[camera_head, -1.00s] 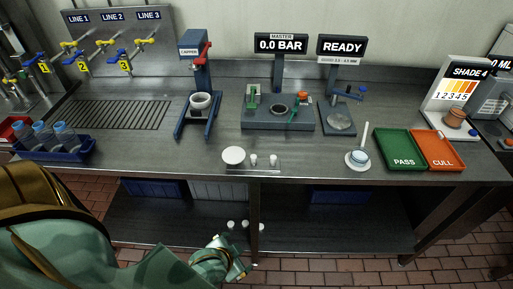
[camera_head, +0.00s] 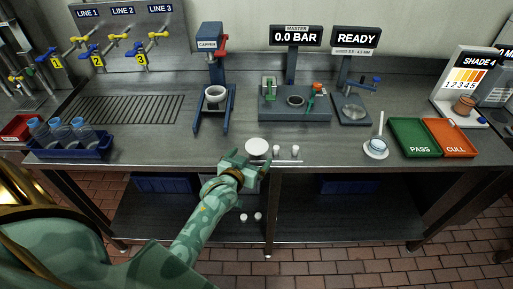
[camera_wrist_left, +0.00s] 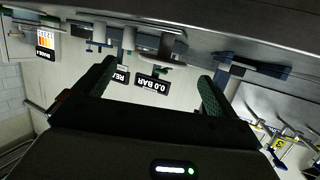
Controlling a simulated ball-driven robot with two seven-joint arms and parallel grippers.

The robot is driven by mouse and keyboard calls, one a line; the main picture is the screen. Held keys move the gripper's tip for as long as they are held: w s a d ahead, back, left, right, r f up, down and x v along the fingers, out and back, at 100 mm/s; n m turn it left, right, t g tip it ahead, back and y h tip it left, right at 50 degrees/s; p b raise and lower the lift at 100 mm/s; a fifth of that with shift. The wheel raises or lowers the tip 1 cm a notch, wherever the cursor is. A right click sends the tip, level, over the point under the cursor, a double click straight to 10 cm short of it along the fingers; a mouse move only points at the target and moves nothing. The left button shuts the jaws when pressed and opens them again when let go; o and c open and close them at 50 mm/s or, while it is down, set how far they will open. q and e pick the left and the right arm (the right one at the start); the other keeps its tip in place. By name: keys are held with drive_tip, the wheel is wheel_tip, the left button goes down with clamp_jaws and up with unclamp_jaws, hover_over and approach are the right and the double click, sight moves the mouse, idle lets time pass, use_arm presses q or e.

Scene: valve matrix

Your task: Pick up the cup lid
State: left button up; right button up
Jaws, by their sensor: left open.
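A flat white round lid (camera_head: 257,146) lies at the front of the steel bench, at the left end of a small tray (camera_head: 285,161). My left gripper (camera_head: 241,158) is at the bench's front edge, just in front and to the left of the lid, apart from it as far as I can tell. In the left wrist view, which is upside down, its two dark green fingers (camera_wrist_left: 158,75) are spread with nothing between them. I cannot make out the lid clearly there. My right gripper is not in view.
Two small white caps (camera_head: 276,150) (camera_head: 295,149) stand right of the lid. The capper (camera_head: 213,95) and the pressure station (camera_head: 294,110) stand behind. A blue crate of bottles (camera_head: 70,146) is at left. The green PASS tray (camera_head: 412,138) is at right.

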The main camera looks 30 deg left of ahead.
sight(255, 149)
use_arm(q)
drive_tip(key=x, duration=0.3)
drive_tip(key=b+x, duration=0.1)
drive_tip(key=x, duration=0.1)
drive_tip(key=shift+w+a+r, duration=0.1)
drive_tip(key=shift+a+r, duration=0.05)
drive_tip(key=shift+a, duration=0.2)
drive_tip(key=shift+c, duration=0.4)
drive_tip(key=c, duration=1)
drive_tip(key=shift+r, duration=0.15)
